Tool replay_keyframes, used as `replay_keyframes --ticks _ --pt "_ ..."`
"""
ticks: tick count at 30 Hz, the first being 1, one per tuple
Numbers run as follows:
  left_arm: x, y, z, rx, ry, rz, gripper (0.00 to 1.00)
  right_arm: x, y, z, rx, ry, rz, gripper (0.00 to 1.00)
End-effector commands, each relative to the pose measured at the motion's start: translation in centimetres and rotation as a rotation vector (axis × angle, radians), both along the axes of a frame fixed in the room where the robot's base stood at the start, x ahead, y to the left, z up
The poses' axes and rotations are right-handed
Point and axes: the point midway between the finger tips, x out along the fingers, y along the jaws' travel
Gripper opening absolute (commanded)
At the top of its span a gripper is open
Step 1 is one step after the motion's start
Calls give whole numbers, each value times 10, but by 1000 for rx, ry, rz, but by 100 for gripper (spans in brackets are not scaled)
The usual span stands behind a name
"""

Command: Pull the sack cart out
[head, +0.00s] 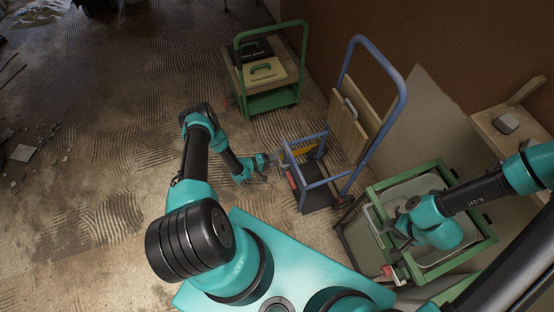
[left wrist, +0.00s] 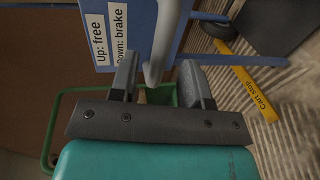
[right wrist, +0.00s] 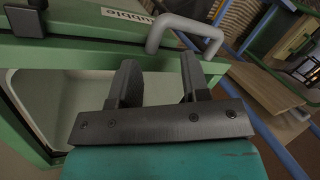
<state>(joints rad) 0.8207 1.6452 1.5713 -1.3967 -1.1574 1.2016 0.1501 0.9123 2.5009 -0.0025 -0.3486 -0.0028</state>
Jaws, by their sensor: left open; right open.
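A blue-framed cart (head: 401,98) with a tall hooped handle stands right of centre in the head view; I take it for the sack cart. My left gripper (head: 276,160) is at its near left side. In the left wrist view that gripper (left wrist: 160,72) is open, with a grey lever (left wrist: 167,35) reaching between its fingertips. A label (left wrist: 108,38) beside it reads "Up: free / Down: brake". My right gripper (head: 398,222) is open and empty by the green-framed bin (head: 375,187). In the right wrist view the bin's grey handle (right wrist: 185,27) lies just beyond its fingertips (right wrist: 160,68).
A yellow "Cart stop" strip (left wrist: 253,93) lies near the blue cart. A green cart (head: 305,60) carrying cases stands behind it. A wooden board (head: 348,128) leans within the blue cart's frame. A bench (head: 500,130) is at the right. The ridged floor at left is mostly clear.

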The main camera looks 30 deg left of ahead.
Motion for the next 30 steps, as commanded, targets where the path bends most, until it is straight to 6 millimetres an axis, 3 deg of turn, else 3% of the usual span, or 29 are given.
replay_keyframes --ticks 18,24,30 --pt "-89 76 24 1 1 4 43 0 0 0 0 0 0 43" --pt "-106 90 29 0 0 2 43 0 0 0 0 0 0 43" --pt "-110 92 30 0 0 1 43 0 0 0 0 0 0 43"
